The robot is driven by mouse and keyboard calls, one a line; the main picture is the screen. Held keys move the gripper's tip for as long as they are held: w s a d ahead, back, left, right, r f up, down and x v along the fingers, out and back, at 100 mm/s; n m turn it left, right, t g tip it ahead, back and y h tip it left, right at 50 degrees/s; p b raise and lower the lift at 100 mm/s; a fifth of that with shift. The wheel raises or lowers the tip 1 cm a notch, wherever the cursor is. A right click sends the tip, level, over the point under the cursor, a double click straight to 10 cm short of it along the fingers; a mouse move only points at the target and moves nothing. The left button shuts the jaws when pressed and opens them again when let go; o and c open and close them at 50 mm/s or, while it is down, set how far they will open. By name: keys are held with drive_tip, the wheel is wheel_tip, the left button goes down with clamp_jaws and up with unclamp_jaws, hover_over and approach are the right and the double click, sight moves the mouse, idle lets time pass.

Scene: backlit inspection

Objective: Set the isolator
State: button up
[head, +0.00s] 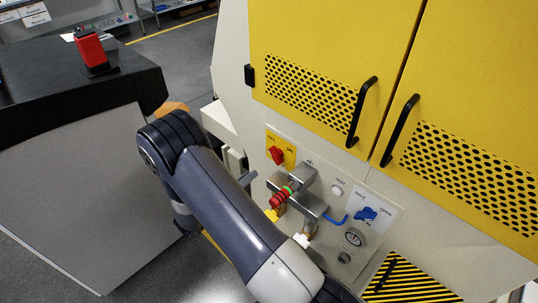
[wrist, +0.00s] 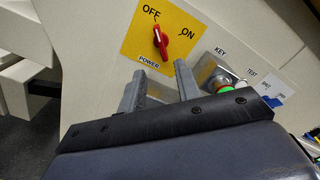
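The isolator is a red rotary knob (wrist: 161,42) on a yellow POWER plate (wrist: 133,48) marked OFF and ON. Its handle stands nearly upright in the wrist view, and its upper end points toward the OFF mark. In the head view the knob (head: 277,155) is at the upper left of the control panel. My gripper (wrist: 158,77) is open, with its two grey fingers apart and nothing seen between them. The fingertips are below the knob in the wrist view and seem apart from it. My arm hides part of the panel's lower left in the head view.
Right of the isolator are a red and green fitting (head: 284,193), a white TEST button (head: 337,190) and a blue OPEN handle (head: 367,214). Yellow doors with black handles (head: 361,112) are above. A dark-topped counter (head: 130,88) is at left.

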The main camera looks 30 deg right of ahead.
sight(276, 155)
drive_tip(key=p+x, duration=0.2)
drive_tip(key=x, duration=0.8)
drive_tip(key=shift+d, duration=0.25)
drive_tip(key=shift+c, duration=0.3)
clamp_jaws()
